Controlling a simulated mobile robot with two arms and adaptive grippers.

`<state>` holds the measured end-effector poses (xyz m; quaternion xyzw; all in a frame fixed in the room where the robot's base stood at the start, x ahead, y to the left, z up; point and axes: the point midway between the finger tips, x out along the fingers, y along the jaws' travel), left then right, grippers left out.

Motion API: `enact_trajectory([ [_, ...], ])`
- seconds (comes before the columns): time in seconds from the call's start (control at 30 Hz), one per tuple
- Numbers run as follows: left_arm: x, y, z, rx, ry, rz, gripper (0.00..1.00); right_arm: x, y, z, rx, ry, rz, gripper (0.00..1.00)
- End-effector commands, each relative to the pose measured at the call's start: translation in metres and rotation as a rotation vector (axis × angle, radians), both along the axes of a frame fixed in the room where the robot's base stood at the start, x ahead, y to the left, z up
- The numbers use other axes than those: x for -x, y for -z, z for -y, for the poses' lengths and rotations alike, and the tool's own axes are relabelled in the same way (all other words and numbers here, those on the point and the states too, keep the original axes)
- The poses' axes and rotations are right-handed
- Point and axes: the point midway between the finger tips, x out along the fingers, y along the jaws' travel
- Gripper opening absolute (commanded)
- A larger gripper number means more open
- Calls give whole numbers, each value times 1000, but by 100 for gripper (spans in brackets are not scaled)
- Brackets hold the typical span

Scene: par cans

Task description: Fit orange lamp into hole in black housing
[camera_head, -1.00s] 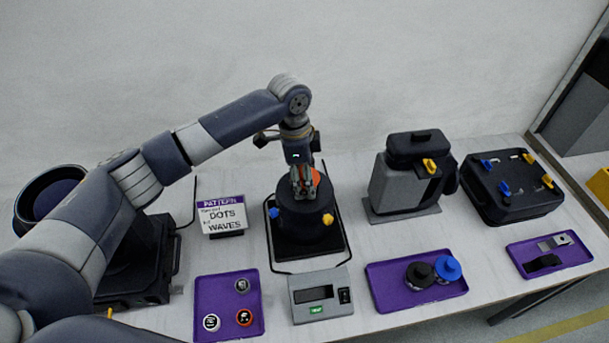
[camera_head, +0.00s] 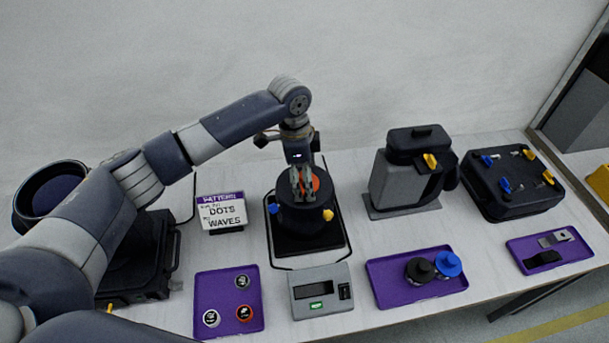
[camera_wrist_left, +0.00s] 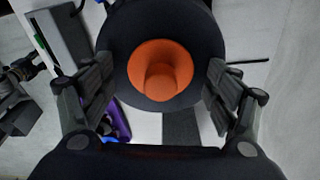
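The orange lamp (camera_wrist_left: 160,68) sits in the round opening of the black housing (camera_wrist_left: 115,70) in the left wrist view. In the head view only a bit of the orange lamp (camera_head: 316,183) shows behind my gripper, at the top of the black housing (camera_head: 300,218). My left gripper (camera_head: 304,190) is above the housing, pointing down. In the left wrist view the fingers of my left gripper (camera_wrist_left: 160,92) are spread wide, one on each side of the lamp, with no contact visible. How deep the lamp sits cannot be told. My right gripper is not in view.
A grey display box (camera_head: 321,291) stands in front of the housing. Purple trays lie left (camera_head: 228,302) and right (camera_head: 417,279) of it. A sign (camera_head: 221,212) stands to the left. A grey and black lamp body (camera_head: 412,172) and a black case (camera_head: 511,183) stand to the right.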

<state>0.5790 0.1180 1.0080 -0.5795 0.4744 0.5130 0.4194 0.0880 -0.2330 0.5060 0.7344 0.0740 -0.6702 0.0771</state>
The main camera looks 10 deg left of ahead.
Motion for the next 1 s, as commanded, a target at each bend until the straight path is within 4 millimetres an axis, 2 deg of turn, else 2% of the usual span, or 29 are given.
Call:
enact_trajectory([
  [0.2, 0, -1, 0, -1, 0, 0, 81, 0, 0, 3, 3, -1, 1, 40],
  [0.33, 0, -12, -1, 0, 0, 1, 81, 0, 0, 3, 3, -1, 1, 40],
  [0.7, 1, -87, -10, 1, 0, 3, 81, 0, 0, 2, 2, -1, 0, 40],
  [0.83, 1, -106, -13, 1, 0, 1, 81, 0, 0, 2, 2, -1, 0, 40],
  [1.0, 2, -117, -14, -1, 0, -1, 81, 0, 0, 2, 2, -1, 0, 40],
])
